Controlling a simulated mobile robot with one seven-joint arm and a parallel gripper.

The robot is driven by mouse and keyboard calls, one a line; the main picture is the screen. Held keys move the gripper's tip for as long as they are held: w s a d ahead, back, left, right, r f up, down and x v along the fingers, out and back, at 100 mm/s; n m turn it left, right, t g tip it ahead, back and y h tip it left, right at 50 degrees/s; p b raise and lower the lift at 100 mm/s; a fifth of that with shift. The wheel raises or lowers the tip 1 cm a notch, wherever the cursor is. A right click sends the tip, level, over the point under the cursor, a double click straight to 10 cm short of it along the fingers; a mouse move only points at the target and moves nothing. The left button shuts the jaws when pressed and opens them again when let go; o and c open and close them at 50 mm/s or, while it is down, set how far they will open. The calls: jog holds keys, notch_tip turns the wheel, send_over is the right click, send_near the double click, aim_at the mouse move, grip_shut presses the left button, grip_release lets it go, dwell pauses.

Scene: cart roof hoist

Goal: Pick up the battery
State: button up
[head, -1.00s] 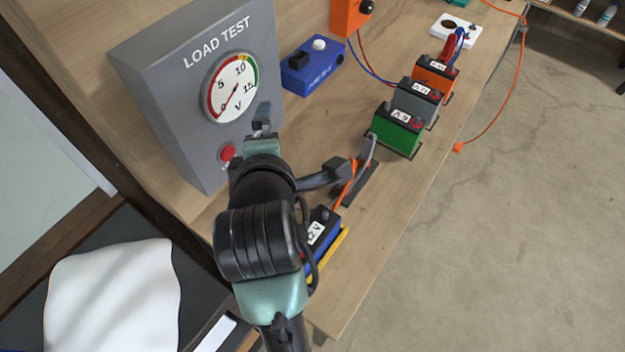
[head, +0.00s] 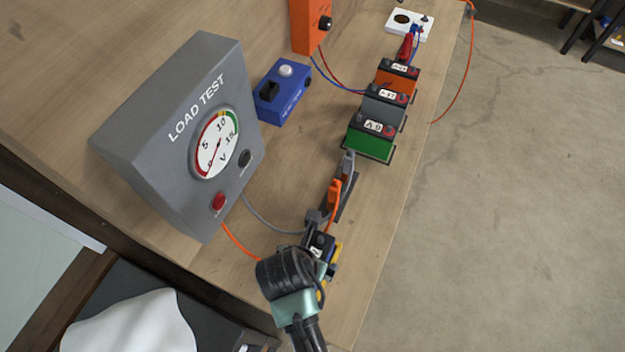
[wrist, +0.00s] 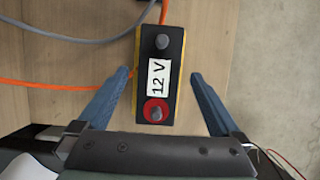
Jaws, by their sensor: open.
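The 12 V battery (wrist: 160,58) shows from above in the wrist view, with a dark top, a white label, a plain post and a red-ringed post. In the head view its dark top (head: 325,242) is partly hidden by my arm. My gripper (wrist: 160,74) is open, with one blue-grey finger on each side of the battery. There is a visible gap on both sides, and the battery is not gripped. How high the fingertips are above the bench cannot be told.
Orange and grey leads run from the load tester (head: 180,130) close to the battery. Clips (head: 338,190) stand just beyond it. Green (head: 370,145), grey (head: 383,110) and orange (head: 397,78) batteries line the bench's right side. The bench (head: 375,215) is clear to the right.

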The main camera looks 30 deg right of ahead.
jog(key=shift+p+x, duration=0.5)
jog(key=shift+x, duration=2.35)
jog(key=shift+s+a, duration=0.1)
jog(key=shift+a, duration=0.05)
jog(key=shift+c, duration=0.3)
grip_shut()
jog(key=shift+r, duration=0.1)
